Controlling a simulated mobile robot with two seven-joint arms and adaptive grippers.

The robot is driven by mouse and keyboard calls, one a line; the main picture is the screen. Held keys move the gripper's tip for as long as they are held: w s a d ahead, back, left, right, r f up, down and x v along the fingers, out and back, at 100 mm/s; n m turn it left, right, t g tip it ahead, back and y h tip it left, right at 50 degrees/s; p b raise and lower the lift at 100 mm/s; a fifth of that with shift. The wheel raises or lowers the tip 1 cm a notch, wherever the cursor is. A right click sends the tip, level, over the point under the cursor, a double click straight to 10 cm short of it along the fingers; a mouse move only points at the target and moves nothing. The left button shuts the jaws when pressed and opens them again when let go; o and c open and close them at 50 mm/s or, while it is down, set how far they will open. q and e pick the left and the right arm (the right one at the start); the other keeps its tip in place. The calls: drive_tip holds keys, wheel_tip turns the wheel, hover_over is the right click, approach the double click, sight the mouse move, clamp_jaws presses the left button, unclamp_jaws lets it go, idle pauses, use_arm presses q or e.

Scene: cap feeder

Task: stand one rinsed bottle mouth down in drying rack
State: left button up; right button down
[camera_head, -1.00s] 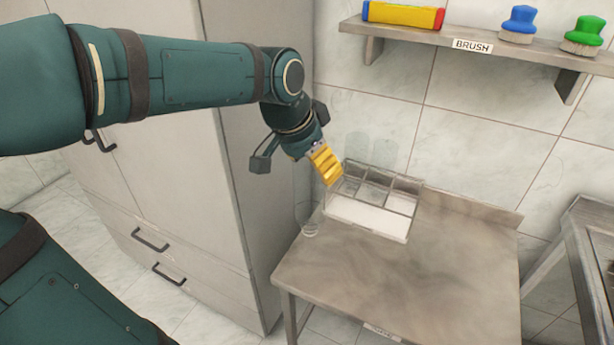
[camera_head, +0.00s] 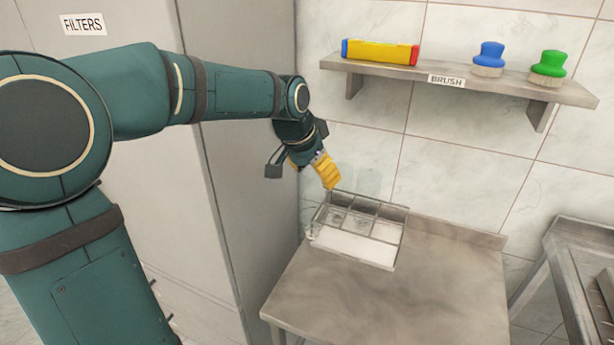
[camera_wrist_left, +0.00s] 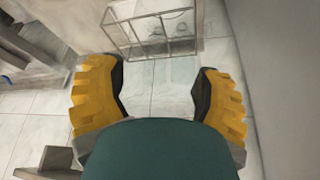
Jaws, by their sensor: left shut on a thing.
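The drying rack (camera_head: 352,246) stands at the table's back left, a wire frame with compartments over a white tray. Its wires also show at the top of the left wrist view (camera_wrist_left: 108,32). Faint clear bottles (camera_head: 369,181) show behind its top rails. My left gripper (camera_head: 318,178), with yellow fingers, is above the rack's left end. My right gripper is not in view.
The steel table (camera_head: 390,295) is bare right of the rack. A tall cabinet (camera_head: 238,160) stands close on the left. Another metal frame stands at far right.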

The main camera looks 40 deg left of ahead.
use_arm(q)
drive_tip(key=w+a+p, duration=0.3)
drive_tip(key=w+p, duration=0.3)
drive_tip(key=w, duration=0.8)
wheel_tip(320, 180, down, 13)
drive_tip(key=b, duration=0.9)
drive_tip(key=shift+s+f, duration=0.2)
drive_tip(key=shift+s, duration=0.2)
drive_tip(key=shift+a+f, duration=0.1)
drive_tip(key=shift+f, duration=0.05)
drive_tip(key=shift+f+b, duration=0.35)
drive_tip(key=o, duration=0.9)
